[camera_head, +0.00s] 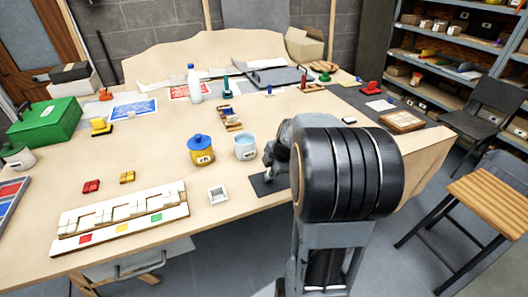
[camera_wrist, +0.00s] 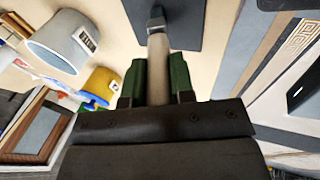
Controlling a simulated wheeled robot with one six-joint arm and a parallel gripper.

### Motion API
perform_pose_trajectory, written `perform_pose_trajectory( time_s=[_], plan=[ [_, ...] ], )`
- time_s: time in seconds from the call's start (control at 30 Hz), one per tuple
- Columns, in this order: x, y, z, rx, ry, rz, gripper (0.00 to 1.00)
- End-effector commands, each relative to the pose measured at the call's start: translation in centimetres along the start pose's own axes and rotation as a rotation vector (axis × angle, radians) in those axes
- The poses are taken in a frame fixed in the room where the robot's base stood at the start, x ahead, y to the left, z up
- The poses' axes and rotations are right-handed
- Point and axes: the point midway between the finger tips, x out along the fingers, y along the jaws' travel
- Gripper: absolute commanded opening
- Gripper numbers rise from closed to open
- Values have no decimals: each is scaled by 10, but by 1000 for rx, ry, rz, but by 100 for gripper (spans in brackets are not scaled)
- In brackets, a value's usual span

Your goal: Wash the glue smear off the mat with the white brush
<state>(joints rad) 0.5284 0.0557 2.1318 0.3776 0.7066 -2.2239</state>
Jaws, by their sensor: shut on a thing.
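The dark grey mat (camera_head: 258,187) lies at the front edge of the table, partly hidden behind my arm in the head view. It also shows at the top of the wrist view (camera_wrist: 190,30). My gripper (camera_wrist: 158,78) has green fingers and is shut on the pale handle of the brush (camera_wrist: 157,52). The brush's grey far end reaches over the mat; I cannot tell whether it touches. The glue smear cannot be made out in either view. A pale cup of water (camera_head: 245,148) stands just behind the mat; it also shows in the wrist view (camera_wrist: 62,42).
A yellow pot with a blue lid (camera_head: 201,155) stands left of the cup. A small white square tray (camera_head: 218,196) lies left of the mat. A white tile panel (camera_head: 120,222) fills the front left. A wooden stool (camera_head: 490,197) stands right of the table.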

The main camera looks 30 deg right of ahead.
Motion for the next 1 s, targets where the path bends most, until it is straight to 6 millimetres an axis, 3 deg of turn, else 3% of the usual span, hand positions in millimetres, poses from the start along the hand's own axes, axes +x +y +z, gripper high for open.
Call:
perform_pose_trajectory(
  time_s=[0.27,0.4,1.0],
  plan=[
    [2,-4,-21,8,-2,1,0],
    [-22,6,-24,7,-6,6,0],
    [-68,24,-36,-7,1,1,0]
  ],
)
